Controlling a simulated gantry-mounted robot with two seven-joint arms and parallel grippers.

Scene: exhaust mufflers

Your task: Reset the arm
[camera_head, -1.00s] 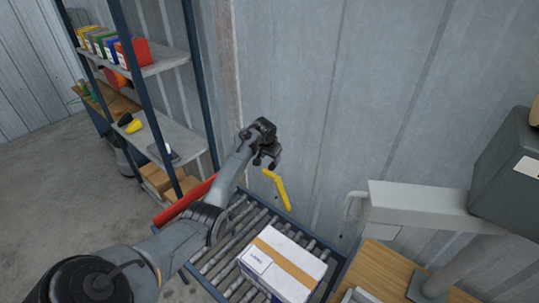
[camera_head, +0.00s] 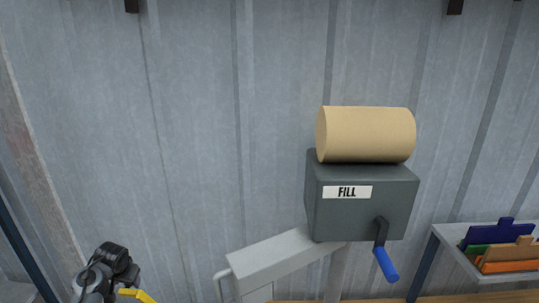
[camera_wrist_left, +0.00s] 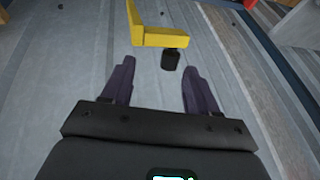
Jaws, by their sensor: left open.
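My left gripper (camera_wrist_left: 156,82) is open in the left wrist view, its two dark fingers apart with nothing between them. A yellow lever (camera_wrist_left: 155,36) with a dark round base lies beyond the fingertips in that view, apart from them. In the head view my left arm's end (camera_head: 108,275) shows at the bottom left, with part of the yellow lever (camera_head: 138,295) just right of it. The fingers are hard to make out there. My right gripper is in no view.
A grey box labelled FILL (camera_head: 360,205) with a tan roll (camera_head: 366,134) on top and a blue-handled crank (camera_head: 387,264) stands right of centre. A pale grey beam (camera_head: 280,258) is beside it. A rack of coloured folders (camera_head: 498,250) is at right. Corrugated wall (camera_head: 190,120) fills the back.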

